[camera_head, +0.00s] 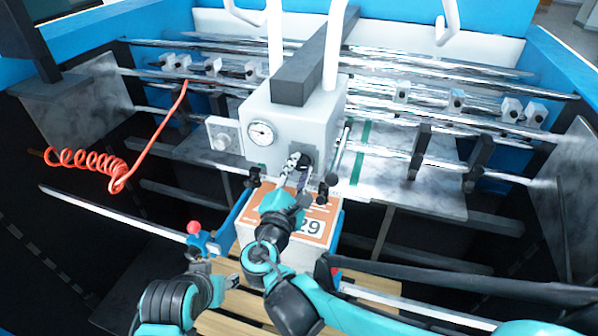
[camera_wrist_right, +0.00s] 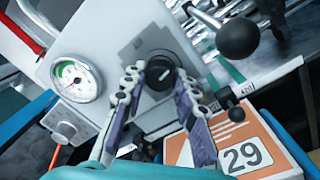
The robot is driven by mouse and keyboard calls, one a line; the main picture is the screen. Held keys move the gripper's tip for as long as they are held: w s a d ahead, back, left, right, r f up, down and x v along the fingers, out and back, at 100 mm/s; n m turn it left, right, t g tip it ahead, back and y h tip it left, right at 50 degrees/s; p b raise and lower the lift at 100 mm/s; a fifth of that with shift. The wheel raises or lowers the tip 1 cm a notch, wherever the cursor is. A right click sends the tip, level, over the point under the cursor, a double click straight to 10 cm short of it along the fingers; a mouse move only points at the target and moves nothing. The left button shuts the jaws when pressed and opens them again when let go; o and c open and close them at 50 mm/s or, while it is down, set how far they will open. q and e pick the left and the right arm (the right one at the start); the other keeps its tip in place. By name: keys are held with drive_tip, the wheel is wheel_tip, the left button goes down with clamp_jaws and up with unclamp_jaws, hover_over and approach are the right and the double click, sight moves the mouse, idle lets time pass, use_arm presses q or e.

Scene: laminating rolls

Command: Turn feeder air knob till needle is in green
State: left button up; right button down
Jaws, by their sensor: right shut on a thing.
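The feeder air knob (camera_wrist_right: 161,72) is a round black knob on the front of the light grey feeder box (camera_head: 290,112). My right gripper (camera_head: 296,162) reaches up to it; in the wrist view its two fingers (camera_wrist_right: 158,80) are shut on the knob from both sides. The fingers hide part of the knob in the head view. The pressure gauge (camera_head: 262,133) is left of the knob, with a white face; the wrist view shows a green band at its upper left (camera_wrist_right: 68,70). The needle is too small to read surely. My left gripper (camera_head: 232,283) is low, away from the box.
A carton with an orange label and number 29 (camera_head: 312,226) stands below the box on a wooden pallet (camera_head: 222,322). A black ball-ended lever (camera_wrist_right: 238,40) is right of the knob. A red coiled hose (camera_head: 88,160) hangs at left. Chrome rollers (camera_head: 420,88) run behind.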

drive_tip(key=m+b, duration=0.1)
drive_tip(key=m, duration=0.5)
drive_tip(key=m+h, duration=0.1)
drive_tip(key=m, duration=0.4)
drive_tip(key=shift+a+m+b, duration=0.1)
drive_tip(key=shift+m+b, duration=0.25)
drive_tip(key=shift+m, duration=0.05)
drive_tip(key=shift+f, duration=0.1)
drive_tip(key=c, duration=1.2)
unclamp_jaws()
drive_tip(key=shift+o, duration=0.2)
drive_tip(key=v, duration=0.7)
drive_tip(key=shift+s, duration=0.3)
